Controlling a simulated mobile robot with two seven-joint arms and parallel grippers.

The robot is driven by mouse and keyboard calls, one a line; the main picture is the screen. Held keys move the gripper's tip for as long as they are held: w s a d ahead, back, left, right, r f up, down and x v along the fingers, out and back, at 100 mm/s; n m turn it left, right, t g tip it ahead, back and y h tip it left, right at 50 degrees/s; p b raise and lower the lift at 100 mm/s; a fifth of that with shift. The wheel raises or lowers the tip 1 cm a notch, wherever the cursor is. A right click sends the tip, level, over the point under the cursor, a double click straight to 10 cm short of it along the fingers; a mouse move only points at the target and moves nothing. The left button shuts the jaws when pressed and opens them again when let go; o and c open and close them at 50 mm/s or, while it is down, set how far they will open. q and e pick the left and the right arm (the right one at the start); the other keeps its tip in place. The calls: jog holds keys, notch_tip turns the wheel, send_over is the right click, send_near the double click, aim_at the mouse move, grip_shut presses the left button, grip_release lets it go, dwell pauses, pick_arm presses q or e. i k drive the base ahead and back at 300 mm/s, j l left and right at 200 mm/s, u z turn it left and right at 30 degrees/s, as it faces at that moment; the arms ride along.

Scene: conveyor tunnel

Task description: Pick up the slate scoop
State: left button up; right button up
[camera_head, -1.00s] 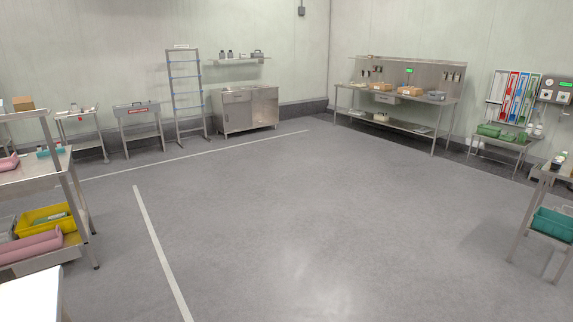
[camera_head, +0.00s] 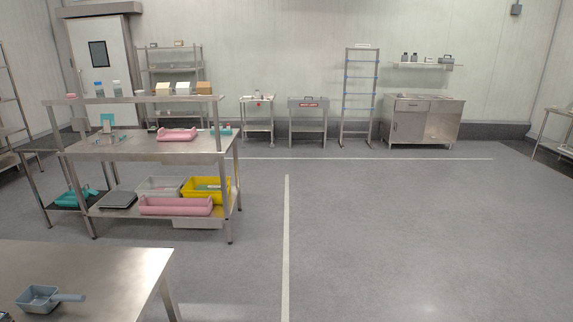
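A slate blue-grey scoop (camera_head: 40,298) lies on a steel table (camera_head: 120,262) at the lower left of the head view. Its square bowl is at the left and its handle points right. The scoop stands clear of the table's right edge. Neither of my grippers shows in the view.
A sink cabinet (camera_head: 420,124) is at the back wall. The floor (camera_head: 400,235) at the right is open.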

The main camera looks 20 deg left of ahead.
aim_at(37, 299)
jog(key=i+j+u, duration=0.1)
jog(key=i+u, duration=0.25)
jog(key=i, duration=0.4)
jog(key=i+l+u, duration=0.1)
jog(key=i+u, duration=0.25)
jog(key=i, duration=0.4)
jog(key=i+u, duration=0.35)
jog(key=i+l+u, duration=0.1)
jog(key=i+u, duration=0.25)
jog(key=i+l+u, duration=0.15)
jog(key=u, duration=2)
